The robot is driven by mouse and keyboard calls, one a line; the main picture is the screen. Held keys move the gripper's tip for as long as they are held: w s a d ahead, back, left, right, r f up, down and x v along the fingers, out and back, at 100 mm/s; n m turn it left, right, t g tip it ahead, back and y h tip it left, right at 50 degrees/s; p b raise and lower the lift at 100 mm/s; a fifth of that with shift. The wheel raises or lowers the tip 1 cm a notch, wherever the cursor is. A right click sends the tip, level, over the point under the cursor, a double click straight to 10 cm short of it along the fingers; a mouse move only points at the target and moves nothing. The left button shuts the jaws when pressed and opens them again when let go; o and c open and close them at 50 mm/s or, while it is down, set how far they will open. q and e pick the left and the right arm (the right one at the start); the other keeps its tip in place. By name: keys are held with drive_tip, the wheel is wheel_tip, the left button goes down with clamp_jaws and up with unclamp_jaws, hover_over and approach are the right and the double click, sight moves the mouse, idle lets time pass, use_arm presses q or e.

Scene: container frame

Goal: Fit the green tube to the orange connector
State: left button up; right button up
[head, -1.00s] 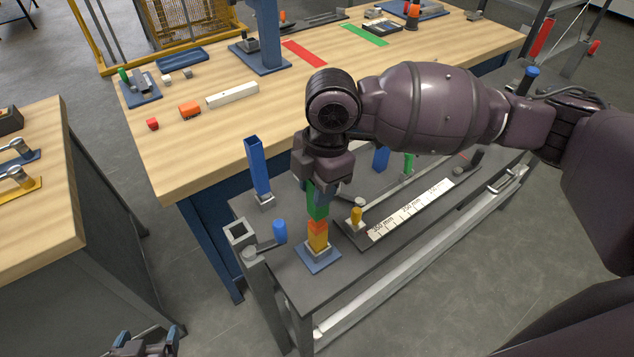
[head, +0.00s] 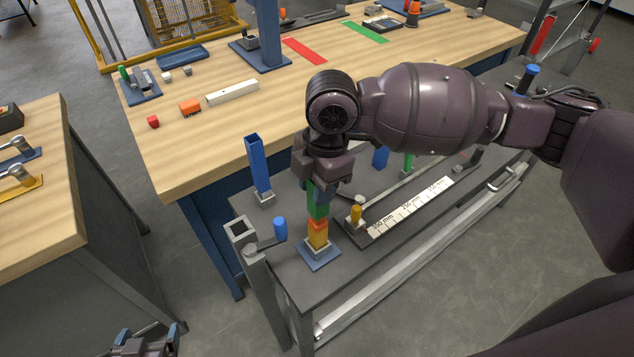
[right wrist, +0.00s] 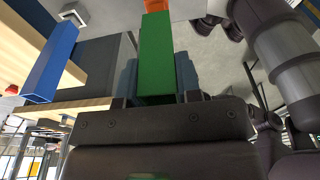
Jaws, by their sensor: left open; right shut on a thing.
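The green tube (head: 317,206) is upright in my right gripper (head: 318,188), which is shut on its upper part. The orange connector (head: 318,225) is directly below the tube in the head view, on top of a yellow-orange post (head: 317,241) that stands on a blue base plate (head: 319,256). In the right wrist view the green tube (right wrist: 157,55) runs away from the jaws, and an orange part (right wrist: 185,15) shows beside its far end. I cannot tell whether tube and connector touch or are fitted. My left gripper (head: 146,340) is open and empty at the bottom left.
A blue upright tube (head: 258,165) stands left of my right gripper. A blue-handled crank (head: 280,229) is at the bench's left end. The wooden table (head: 200,140) is behind.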

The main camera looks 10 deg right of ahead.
drive_tip(key=shift+f, duration=0.4)
drive_tip(key=shift+f, duration=0.4)
idle(0.5)
drive_tip(key=shift+f, duration=0.6)
idle(0.4)
drive_tip(key=o, duration=1.6)
drive_tip(key=shift+c, duration=0.2)
